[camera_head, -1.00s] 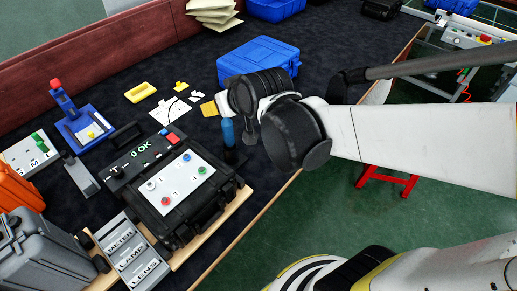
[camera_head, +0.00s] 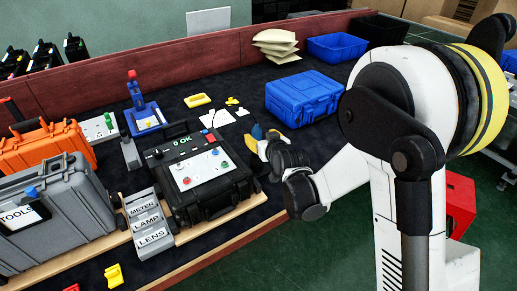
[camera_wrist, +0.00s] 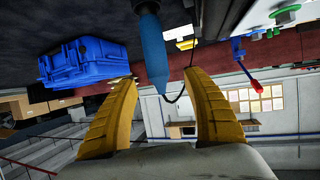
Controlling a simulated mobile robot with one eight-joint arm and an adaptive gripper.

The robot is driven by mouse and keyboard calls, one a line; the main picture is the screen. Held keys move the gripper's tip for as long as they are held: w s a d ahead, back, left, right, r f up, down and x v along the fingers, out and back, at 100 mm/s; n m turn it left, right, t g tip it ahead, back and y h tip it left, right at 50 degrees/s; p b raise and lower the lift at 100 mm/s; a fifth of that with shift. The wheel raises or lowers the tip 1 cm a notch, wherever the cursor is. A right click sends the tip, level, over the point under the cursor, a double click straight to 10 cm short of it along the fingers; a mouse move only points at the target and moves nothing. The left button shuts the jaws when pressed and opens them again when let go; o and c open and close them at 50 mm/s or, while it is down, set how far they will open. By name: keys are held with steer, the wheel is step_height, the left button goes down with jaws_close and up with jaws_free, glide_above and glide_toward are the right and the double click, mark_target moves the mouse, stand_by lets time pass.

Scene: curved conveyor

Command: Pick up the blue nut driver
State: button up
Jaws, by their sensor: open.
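The blue nut driver (camera_wrist: 153,50) shows in the wrist view as a blue handle with a tapered end, between and a little beyond my gripper's two yellow fingers. My gripper (camera_wrist: 160,78) is open, with a gap on both sides of the handle, and holds nothing. In the head view the nut driver (camera_head: 257,131) is a small blue shape right beside my gripper (camera_head: 264,143), just right of the black case. Its lower part is hidden there by the gripper.
The black test case (camera_head: 200,170) with coloured buttons stands close on the left. A closed blue case (camera_head: 303,97) is behind on the right. A labelled grey tray (camera_head: 150,222), an orange case (camera_head: 45,148) and a grey case (camera_head: 60,220) stand further left. Dark bench surface is free behind the gripper.

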mark_target(259, 136)
steer(key=b+x, duration=0.1)
steer(key=x, duration=0.2)
steer(key=b+x, duration=0.1)
steer(key=x, duration=0.2)
steer(key=shift+d+f+b, duration=0.15)
steer(key=shift+f+b, duration=0.25)
steer(key=shift+f, duration=0.05)
steer(key=shift+s+r, duration=0.1)
jaws_close()
